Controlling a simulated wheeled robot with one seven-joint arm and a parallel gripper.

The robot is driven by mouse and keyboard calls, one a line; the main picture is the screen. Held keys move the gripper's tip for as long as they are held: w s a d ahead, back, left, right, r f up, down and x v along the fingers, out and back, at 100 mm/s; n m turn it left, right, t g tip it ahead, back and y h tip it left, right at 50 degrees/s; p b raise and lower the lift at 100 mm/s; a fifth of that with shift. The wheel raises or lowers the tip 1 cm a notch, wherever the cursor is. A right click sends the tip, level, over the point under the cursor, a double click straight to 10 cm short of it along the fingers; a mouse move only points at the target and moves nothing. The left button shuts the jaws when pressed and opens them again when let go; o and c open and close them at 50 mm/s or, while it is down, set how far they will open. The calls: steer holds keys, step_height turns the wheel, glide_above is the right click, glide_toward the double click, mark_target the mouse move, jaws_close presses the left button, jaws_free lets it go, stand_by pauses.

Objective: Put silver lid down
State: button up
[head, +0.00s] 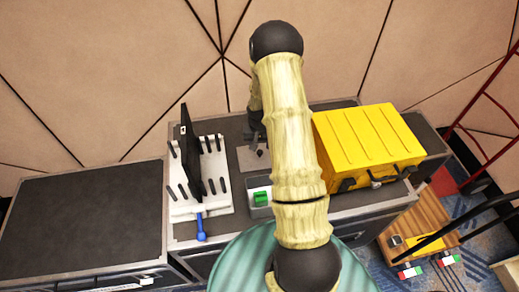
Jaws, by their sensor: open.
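My gripper (259,147) is small and dark in the head view, over the middle of the dark worktop, with my pale arm covering its right side. It is open. A flat grey piece (246,160) lies on the worktop right at the gripper's tips and may be the silver lid. Its right part is hidden behind my arm, and I cannot tell whether the fingers touch it.
A white rack (215,198) with black pegs and an upright black panel (189,150) stands left, a blue-handled tool (201,228) before it. A grey bin (250,211) holds a green block (262,197). A yellow case (368,143) stands right. The left worktop (85,225) is clear.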

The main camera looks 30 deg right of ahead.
step_height(320, 180, up, 7)
steer(key=shift+s+a+b, duration=0.2)
steer(key=shift+s+b, duration=0.15)
steer(key=shift+s, duration=0.05)
steer(key=shift+f, duration=0.1)
steer(key=s+a+r+n+t, duration=0.1)
steer(key=s+a+r+n, duration=0.4)
steer(key=s+a+r, duration=0.9)
steer(key=s+r, duration=0.1)
steer(key=s, duration=0.2)
steer(key=shift+s+a+r+y, duration=0.15)
steer(key=shift+a+r+y, duration=0.15)
steer(key=shift+a+r, duration=0.05)
